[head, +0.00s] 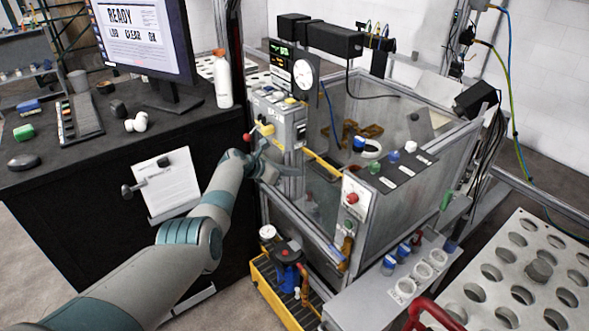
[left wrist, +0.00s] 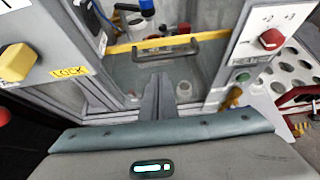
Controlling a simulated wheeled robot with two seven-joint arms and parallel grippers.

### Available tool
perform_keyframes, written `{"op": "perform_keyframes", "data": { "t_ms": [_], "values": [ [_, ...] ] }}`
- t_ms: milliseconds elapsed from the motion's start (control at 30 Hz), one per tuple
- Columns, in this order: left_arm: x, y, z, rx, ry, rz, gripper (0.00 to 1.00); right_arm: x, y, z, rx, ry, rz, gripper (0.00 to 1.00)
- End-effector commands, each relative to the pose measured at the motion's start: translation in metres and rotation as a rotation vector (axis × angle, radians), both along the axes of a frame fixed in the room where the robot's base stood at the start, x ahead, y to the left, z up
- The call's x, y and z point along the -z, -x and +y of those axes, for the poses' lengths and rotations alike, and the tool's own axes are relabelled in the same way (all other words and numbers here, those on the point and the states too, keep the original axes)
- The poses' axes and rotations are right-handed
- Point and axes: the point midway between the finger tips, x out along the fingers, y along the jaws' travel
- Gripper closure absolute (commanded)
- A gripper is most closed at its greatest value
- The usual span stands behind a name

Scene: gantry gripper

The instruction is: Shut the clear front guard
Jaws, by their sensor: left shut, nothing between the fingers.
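The clear front guard (left wrist: 146,76) is a see-through panel in the front of the metal-framed cell. It has a yellow strip (left wrist: 138,47) along its upper edge and a dark bar handle (left wrist: 165,49). Above the strip an open gap shows the inside of the cell. In the head view the yellow strip (head: 322,164) shows behind my left gripper (head: 272,164). In the left wrist view the fingers of my left gripper (left wrist: 166,84) are together and empty, pointing at the panel just below the handle; contact cannot be told. My right gripper is out of view.
A control box with a yellow knob (left wrist: 18,61) and LOCK label stands left of the guard. A yellow crate (head: 268,287) sits below. A black desk with a monitor (head: 140,35) is at left.

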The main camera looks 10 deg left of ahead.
Motion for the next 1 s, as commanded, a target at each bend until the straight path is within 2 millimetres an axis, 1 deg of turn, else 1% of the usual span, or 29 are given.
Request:
{"op": "perform_keyframes", "data": {
  "t_ms": [33,133,667,733,767,867,967,1000],
  "values": [
    [-0.004,0.001,0.001,0.0,0.0,0.002,1.0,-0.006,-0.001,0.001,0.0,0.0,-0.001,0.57],
    [-0.005,0.001,0.002,0.001,0.0,0.003,1.0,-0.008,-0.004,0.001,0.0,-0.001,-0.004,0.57],
    [-0.004,0.002,0.003,0.002,-0.001,0.003,1.0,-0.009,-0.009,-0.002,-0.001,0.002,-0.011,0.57],
    [-0.002,0.003,0.003,0.003,-0.005,0.002,1.0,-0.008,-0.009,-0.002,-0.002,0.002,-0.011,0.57],
    [0.0,0.004,0.003,0.003,-0.008,0.003,1.0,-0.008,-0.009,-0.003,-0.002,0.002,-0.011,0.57],
    [0.015,0.008,0.005,0.01,-0.033,0.001,1.0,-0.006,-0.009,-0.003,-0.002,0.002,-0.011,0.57],
    [0.044,0.018,0.01,0.024,-0.082,-0.002,1.0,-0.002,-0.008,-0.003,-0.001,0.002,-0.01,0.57],
    [0.059,0.024,0.012,0.034,-0.111,-0.005,1.0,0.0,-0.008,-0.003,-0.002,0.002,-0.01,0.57]
  ]
}}
